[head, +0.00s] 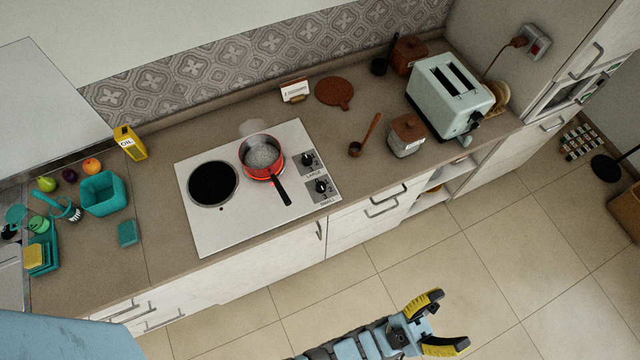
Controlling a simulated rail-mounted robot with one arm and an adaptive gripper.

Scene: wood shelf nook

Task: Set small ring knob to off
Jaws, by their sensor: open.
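A white two-ring hob (225,235) is set in the counter. Its left ring (212,184) is dark and bare. Its right ring glows red under a red pot (262,154) of bubbling, steaming contents. Two dark knobs sit on the hob's right side. The lower, front knob (321,186) has a label that appears to read SMALL; the upper knob (307,160) appears labelled LARGE. The exact pointer settings are too small to read. My gripper (438,323), with yellow and black fingers, is open and empty, over the floor in front of the cabinets, away from the knobs.
The pot's black handle (281,191) points toward the front, left of the lower knob. A wooden spoon (366,134), a lidded jar (406,136) and a toaster (446,94) stand to the right. Cabinet handles (382,208) protrude below the counter's front edge. The floor ahead is clear.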

